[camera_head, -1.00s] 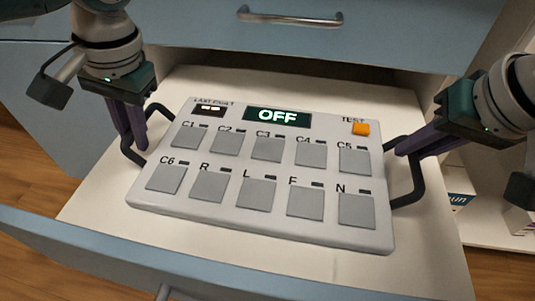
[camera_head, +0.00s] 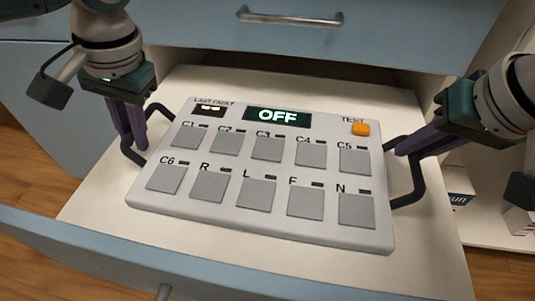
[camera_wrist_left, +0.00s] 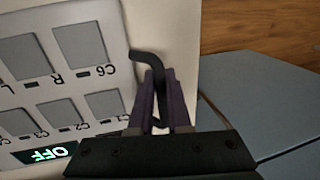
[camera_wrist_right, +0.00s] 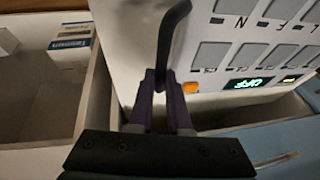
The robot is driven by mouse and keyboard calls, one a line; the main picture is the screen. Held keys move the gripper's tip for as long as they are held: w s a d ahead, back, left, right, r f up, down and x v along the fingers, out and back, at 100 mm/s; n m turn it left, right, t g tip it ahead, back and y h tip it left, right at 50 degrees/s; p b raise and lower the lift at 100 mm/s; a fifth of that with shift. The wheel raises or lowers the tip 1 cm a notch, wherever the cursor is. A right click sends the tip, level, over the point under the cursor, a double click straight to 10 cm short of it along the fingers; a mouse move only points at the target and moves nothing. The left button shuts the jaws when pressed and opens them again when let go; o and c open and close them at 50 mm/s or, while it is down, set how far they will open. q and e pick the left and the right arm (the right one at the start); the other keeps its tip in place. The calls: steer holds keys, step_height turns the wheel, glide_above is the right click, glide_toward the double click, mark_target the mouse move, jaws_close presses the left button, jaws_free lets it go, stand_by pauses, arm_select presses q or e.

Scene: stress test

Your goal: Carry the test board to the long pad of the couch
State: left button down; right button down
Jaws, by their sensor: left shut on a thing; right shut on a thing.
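The test board (camera_head: 285,230) is a light grey panel with grey square pads, an orange TEST button and a display reading OFF. It sits in or just above an open white drawer (camera_head: 95,205); I cannot tell whether it touches the bottom. My left gripper (camera_head: 134,143) is shut on the board's left black handle, which also shows in the left wrist view (camera_wrist_left: 146,56). My right gripper (camera_head: 402,150) is shut on the right black handle, seen in the right wrist view (camera_wrist_right: 172,28). No couch is in view.
The drawer's blue front (camera_head: 130,252) runs along the near side. A closed blue drawer with a metal handle (camera_head: 290,18) is above and behind. Small boxes (camera_wrist_right: 72,45) lie in a white compartment to the right. Wooden floor (camera_head: 25,160) shows at left.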

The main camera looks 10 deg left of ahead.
arm_select(q)
steer(key=shift+r, duration=0.2)
arm_select(e)
steer(key=shift+r, duration=0.2)
